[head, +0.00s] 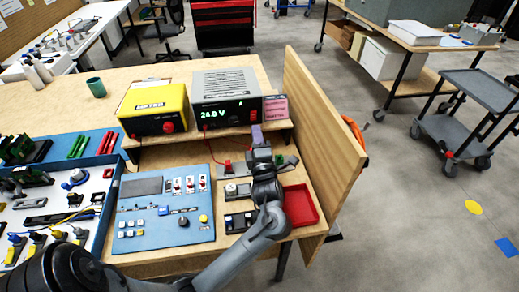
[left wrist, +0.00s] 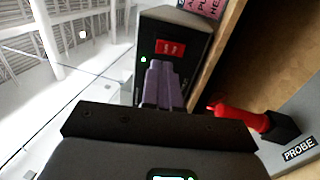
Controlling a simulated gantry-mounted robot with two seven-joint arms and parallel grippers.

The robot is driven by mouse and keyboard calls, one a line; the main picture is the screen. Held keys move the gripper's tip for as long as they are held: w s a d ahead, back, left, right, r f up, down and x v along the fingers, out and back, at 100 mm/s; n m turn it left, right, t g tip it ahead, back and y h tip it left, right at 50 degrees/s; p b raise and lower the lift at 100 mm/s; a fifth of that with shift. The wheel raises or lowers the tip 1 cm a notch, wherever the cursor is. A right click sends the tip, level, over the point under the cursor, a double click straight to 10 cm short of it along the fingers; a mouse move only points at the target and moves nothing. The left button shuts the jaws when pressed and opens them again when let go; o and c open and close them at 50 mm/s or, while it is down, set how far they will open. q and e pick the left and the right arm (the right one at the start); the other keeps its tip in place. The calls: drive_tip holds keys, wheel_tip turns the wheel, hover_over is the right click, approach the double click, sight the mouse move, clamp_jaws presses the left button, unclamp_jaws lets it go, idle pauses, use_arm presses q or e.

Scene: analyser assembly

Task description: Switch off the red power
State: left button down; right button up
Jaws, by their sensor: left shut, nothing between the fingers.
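The grey power supply (head: 225,85) stands on the wooden shelf, with a lit green display reading about 28 V. In the left wrist view a red rocker switch (left wrist: 170,47) is on the supply's dark front face, with a small green light to its lower left. My left gripper (head: 257,133) is in front of the supply's right end. Its purple fingers (left wrist: 160,66) are shut and empty, their tips just below the switch in that view. I cannot tell whether they touch the face. My right gripper is not in view.
A yellow unit (head: 153,106) stands left of the supply. A pink note (head: 275,108) is at its right. Below are a blue control panel (head: 160,232), a red tray (head: 301,205) and a red probe (left wrist: 240,116). A wooden side board (head: 322,130) bounds the right.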

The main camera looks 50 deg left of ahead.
sight(252, 114)
use_arm(q)
drive_tip(key=shift+b+x, duration=0.45)
drive_tip(key=shift+x, duration=2.15)
drive_tip(key=shift+a+r+h+p, duration=0.2)
drive_tip(key=shift+r+h+p, duration=0.2)
drive_tip(key=shift+p, duration=0.7)
drive_tip(key=shift+w+f, duration=0.1)
drive_tip(key=shift+f, duration=0.15)
